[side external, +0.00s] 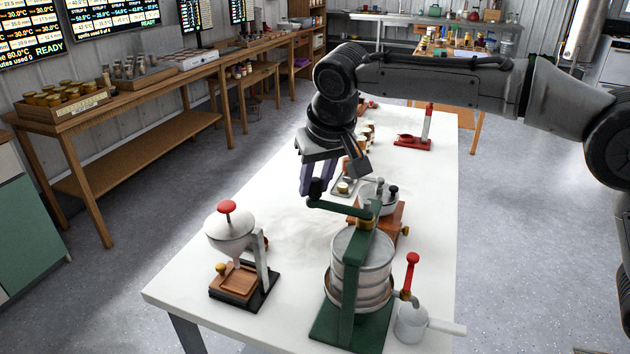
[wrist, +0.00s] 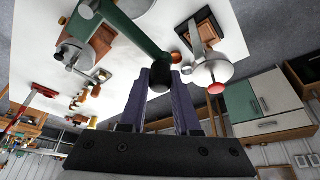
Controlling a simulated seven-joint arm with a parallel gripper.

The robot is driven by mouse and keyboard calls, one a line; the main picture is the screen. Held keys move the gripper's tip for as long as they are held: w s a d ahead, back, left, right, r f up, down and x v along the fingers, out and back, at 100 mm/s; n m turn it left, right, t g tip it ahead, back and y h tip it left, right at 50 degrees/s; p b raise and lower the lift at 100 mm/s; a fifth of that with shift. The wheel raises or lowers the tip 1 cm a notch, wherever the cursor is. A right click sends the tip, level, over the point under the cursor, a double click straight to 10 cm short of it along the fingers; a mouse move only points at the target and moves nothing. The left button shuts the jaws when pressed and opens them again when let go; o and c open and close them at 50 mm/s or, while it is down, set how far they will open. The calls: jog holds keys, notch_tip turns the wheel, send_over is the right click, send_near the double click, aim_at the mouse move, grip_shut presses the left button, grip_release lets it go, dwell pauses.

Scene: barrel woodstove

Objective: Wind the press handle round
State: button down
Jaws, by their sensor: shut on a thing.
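The press (side external: 362,262) is a steel cylinder in a green frame, standing on the white table's near right part. Its green crank handle (side external: 342,207) reaches left from the top of the screw. A black grip stands at the arm's outer end. My gripper (side external: 317,186) points down over that end, and its purple fingers are shut on the grip. In the wrist view, the green handle (wrist: 128,30) comes down to the black grip (wrist: 160,79), which sits between the fingertips (wrist: 160,84). The fingers partly hide the grip.
A white hopper device with a red knob (side external: 228,232) stands left of the press. A small pot (side external: 410,322) and a red-handled tap (side external: 411,270) are at its right. A pan on a wooden block (side external: 390,216) stands close behind. Bare table (side external: 270,205) lies left of my gripper.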

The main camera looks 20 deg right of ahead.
jog(key=shift+d, duration=0.1)
jog(key=w+d+m+g+h, duration=0.1)
jog(key=d+m+g+h, duration=0.25)
jog(key=d+m, duration=0.95)
jog(key=s+d+m+g+y, duration=0.1)
jog(key=s+m+g, duration=0.3)
jog(key=s+m, duration=0.6)
jog(key=shift+s+d+m+g, duration=0.15)
jog(key=shift+d+m+g, duration=0.3)
jog(key=shift+m, duration=3.05)
jog(key=shift+r, duration=0.1)
